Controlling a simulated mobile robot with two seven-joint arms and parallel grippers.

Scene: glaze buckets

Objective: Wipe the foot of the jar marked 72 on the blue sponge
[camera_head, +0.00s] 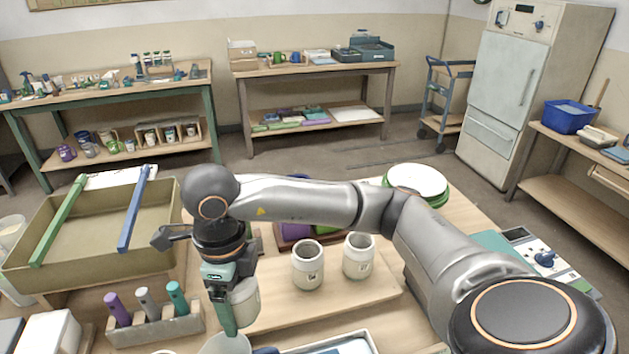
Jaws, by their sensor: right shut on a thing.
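My right arm reaches across the bench from the right. Its gripper (226,306) points down over the front of the bench and is shut on a pale jar (245,301), partly hidden behind the teal finger. Any number on this jar is hidden. A white bowl-shaped vessel (224,345) shows just below, cut by the bottom edge. Two more white jars, one (307,268) and another (359,257), stand upright on a wooden board; their small labels are too small to read. I cannot make out the blue sponge for certain. My left gripper is not in view.
A rack (155,328) with purple, white and teal handles stands left of the gripper. A large tan basin (95,235) with green and blue bars lies behind it. A round white-topped, green-sided container (416,181) stands behind my arm. A shallow tray (335,345) lies at the front.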

